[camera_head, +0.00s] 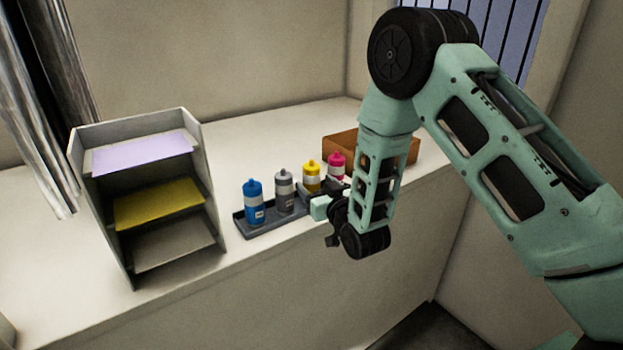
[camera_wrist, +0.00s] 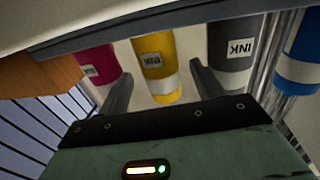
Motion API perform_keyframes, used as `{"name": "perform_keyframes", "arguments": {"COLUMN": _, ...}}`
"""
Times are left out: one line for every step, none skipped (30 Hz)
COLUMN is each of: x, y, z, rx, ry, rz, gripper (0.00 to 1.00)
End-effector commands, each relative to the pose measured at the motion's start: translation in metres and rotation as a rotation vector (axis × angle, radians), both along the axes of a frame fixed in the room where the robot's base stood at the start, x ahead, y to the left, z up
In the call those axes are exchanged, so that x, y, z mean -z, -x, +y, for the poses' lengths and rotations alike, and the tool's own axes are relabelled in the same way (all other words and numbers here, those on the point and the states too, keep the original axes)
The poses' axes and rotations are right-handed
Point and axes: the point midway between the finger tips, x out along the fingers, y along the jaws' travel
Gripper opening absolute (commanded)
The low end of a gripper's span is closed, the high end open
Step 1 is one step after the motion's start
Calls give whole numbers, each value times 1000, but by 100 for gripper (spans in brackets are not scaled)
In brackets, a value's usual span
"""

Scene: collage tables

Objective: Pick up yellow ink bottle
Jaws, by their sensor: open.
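The yellow ink bottle (camera_head: 312,177) stands upright in a dark tray (camera_head: 268,222), between the grey and magenta bottles. Its lower part is partly hidden in the head view. In the wrist view, the yellow bottle (camera_wrist: 155,62) appears upside down, in line with the gap between my fingers. My gripper (camera_wrist: 161,74) is open, with one finger toward the magenta side and the other toward the grey side. I cannot tell whether the fingertips reach past the bottle's near face. In the head view, my gripper is low at the tray's front, largely hidden by my wrist.
The blue bottle (camera_head: 254,202) and grey bottle (camera_head: 284,190) stand left of the yellow one; the magenta bottle (camera_head: 336,165) stands right. A brown wooden box (camera_head: 400,150) is behind my arm. A grey shelf unit (camera_head: 132,255) holding coloured sheets stands on the left.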

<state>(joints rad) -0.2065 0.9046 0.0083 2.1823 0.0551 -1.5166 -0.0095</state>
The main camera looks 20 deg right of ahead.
Motion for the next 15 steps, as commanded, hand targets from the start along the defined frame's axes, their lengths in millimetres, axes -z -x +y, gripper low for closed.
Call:
{"name": "perform_keyframes", "arguments": {"x": -4, "y": -7, "z": 2, "rx": 0, "ry": 0, "rz": 0, "gripper": 66}}
{"name": "perform_keyframes", "arguments": {"x": -4, "y": -12, "z": 3, "rx": 0, "ry": 0, "rz": -1, "gripper": 66}}
{"name": "perform_keyframes", "arguments": {"x": -3, "y": -17, "z": 3, "rx": 0, "ry": 0, "rz": 0, "gripper": 66}}
{"name": "perform_keyframes", "arguments": {"x": -2, "y": -20, "z": 4, "rx": 0, "ry": 0, "rz": -1, "gripper": 66}}
{"name": "perform_keyframes", "arguments": {"x": -2, "y": -23, "z": 4, "rx": 0, "ry": 0, "rz": -1, "gripper": 66}}
{"name": "perform_keyframes", "arguments": {"x": -2, "y": -25, "z": 5, "rx": 0, "ry": 0, "rz": 0, "gripper": 66}}
{"name": "perform_keyframes", "arguments": {"x": -1, "y": -27, "z": 5, "rx": 0, "ry": 0, "rz": 0, "gripper": 66}}
{"name": "perform_keyframes", "arguments": {"x": -1, "y": -28, "z": 5, "rx": 0, "ry": 0, "rz": 0, "gripper": 66}}
{"name": "perform_keyframes", "arguments": {"x": 0, "y": -28, "z": 5, "rx": 0, "ry": 0, "rz": 0, "gripper": 66}}
{"name": "perform_keyframes", "arguments": {"x": 0, "y": -28, "z": 5, "rx": 0, "ry": 0, "rz": 1, "gripper": 66}}
{"name": "perform_keyframes", "arguments": {"x": 1, "y": -28, "z": 5, "rx": 0, "ry": 0, "rz": 1, "gripper": 66}}
{"name": "perform_keyframes", "arguments": {"x": 1, "y": -28, "z": 5, "rx": 0, "ry": 0, "rz": 1, "gripper": 66}}
{"name": "perform_keyframes", "arguments": {"x": 1, "y": -28, "z": 5, "rx": 0, "ry": 0, "rz": 1, "gripper": 66}}
{"name": "perform_keyframes", "arguments": {"x": 1, "y": -28, "z": 5, "rx": 0, "ry": 0, "rz": 0, "gripper": 66}}
{"name": "perform_keyframes", "arguments": {"x": 1, "y": -28, "z": 5, "rx": 0, "ry": 0, "rz": 0, "gripper": 58}}
